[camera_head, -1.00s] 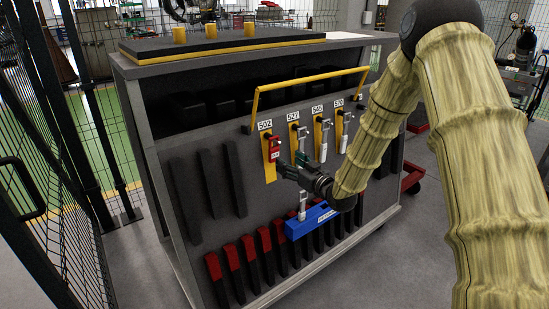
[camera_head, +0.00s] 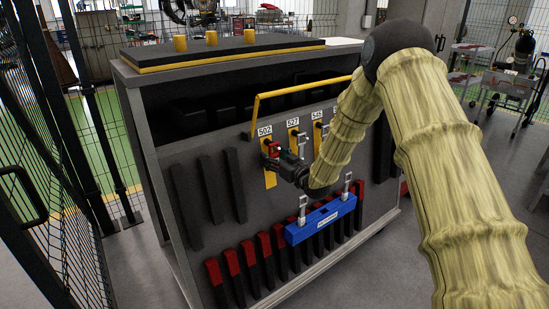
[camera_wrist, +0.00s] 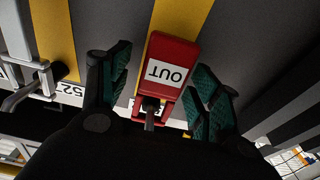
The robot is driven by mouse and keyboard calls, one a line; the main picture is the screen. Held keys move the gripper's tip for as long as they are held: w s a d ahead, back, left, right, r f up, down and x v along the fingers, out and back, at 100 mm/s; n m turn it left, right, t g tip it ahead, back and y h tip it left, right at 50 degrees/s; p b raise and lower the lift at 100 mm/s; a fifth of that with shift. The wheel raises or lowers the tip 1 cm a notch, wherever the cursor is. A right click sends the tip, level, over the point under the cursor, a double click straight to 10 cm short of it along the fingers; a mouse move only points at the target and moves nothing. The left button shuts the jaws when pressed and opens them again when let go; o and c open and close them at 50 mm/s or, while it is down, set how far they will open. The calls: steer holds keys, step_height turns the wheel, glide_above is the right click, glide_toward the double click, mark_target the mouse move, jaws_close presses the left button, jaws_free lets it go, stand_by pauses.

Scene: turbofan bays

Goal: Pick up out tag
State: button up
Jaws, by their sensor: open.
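The red out tag (camera_wrist: 168,72) with its white OUT label hangs on a hook on the yellow strip (camera_head: 269,179) under the number 502. The wrist view shows it upside down, between the two green-padded fingers of my gripper (camera_wrist: 160,88). The fingers are open, with a gap visible at the left of the tag; the right finger is very close to it, and I cannot tell if it touches. In the head view the tag (camera_head: 275,148) is partly hidden by my gripper (camera_head: 276,158).
More yellow strips stand to the right, including 527 (camera_head: 293,139). A yellow rail (camera_head: 300,88) runs above them. A wire fence (camera_head: 60,150) stands at the left.

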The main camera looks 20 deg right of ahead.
steer(key=c, duration=1)
